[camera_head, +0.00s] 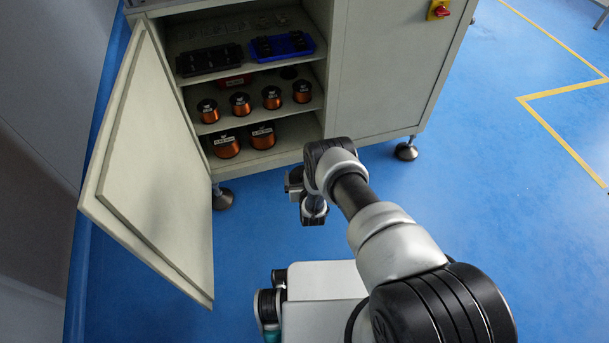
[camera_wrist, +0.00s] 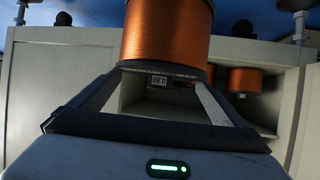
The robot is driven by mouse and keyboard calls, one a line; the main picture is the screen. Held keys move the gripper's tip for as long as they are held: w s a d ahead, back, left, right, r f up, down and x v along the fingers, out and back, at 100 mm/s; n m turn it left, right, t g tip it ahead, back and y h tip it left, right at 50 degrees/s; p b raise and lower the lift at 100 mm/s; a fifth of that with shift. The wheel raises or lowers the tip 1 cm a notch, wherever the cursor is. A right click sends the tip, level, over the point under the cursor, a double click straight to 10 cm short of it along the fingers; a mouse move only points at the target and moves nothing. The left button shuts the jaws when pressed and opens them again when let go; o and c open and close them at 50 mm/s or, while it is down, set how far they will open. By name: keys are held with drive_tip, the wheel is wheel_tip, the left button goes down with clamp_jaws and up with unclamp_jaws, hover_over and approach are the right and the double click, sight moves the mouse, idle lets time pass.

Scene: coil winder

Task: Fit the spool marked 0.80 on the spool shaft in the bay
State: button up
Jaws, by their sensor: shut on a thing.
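A large copper-wound spool (camera_wrist: 167,32) fills the top middle of the wrist view. In the head view my wrist hangs in front of the cabinet's lower right, and the held spool is hidden there. I cannot make out the spool shaft or its bay in either view.
The open cabinet (camera_head: 314,152) holds several small spools on its middle shelf and two larger ones (camera_head: 226,145) below. A blue tray (camera_head: 282,46) and a black rack (camera_head: 208,61) sit above. The open door (camera_head: 160,170) stands at left. Blue floor is clear at right.

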drive_tip(key=shift+w+r, duration=0.2)
drive_tip(key=shift+r, duration=0.15)
drive_tip(key=shift+r+p, duration=1.15)
drive_tip(key=shift+r, duration=0.2)
